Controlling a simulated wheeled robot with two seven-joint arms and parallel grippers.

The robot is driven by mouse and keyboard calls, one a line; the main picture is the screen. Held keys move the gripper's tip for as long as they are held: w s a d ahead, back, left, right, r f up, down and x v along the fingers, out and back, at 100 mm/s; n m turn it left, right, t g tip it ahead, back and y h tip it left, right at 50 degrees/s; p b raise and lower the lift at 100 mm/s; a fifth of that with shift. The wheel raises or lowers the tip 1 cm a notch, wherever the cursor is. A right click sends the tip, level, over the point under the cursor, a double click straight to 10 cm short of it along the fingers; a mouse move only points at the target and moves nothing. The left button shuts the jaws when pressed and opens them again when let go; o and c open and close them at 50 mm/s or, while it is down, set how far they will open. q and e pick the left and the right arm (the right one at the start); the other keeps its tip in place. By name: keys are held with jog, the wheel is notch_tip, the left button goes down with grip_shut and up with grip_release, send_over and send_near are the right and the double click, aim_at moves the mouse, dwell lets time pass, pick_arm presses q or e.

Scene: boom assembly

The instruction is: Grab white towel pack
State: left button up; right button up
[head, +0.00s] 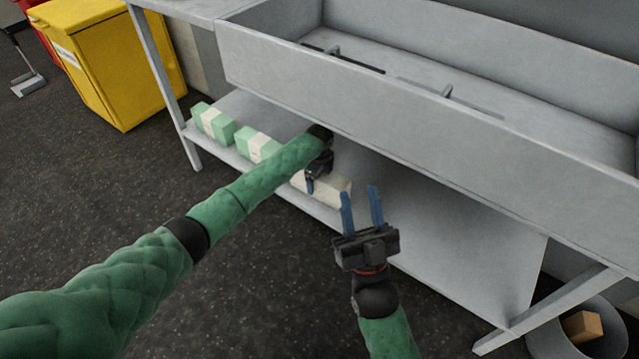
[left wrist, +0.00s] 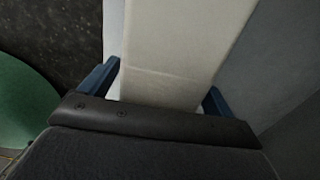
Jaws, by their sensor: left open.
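The white towel pack (head: 333,188) lies on the lower shelf (head: 440,255) under the sink, near its front edge. My left gripper (head: 315,180) is at the left end of the pack in the head view, and my arm hides part of it. In the left wrist view the white pack (left wrist: 180,50) runs between the two blue fingers (left wrist: 162,90), which stand open on either side of it. I cannot tell whether the fingers touch it. My right gripper (head: 361,208) is open and empty in front of the shelf, just right of the pack.
Two green packs with pale bands, one at the left (head: 212,122) and one nearer (head: 257,145), sit on the same shelf. The sink wall (head: 400,95) overhangs the shelf. A yellow bin (head: 110,65) stands at the left. A round bin (head: 588,325) holds a brown block.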

pick_arm(q)
jog(key=c, duration=1.3)
jog(key=shift+r, duration=0.2)
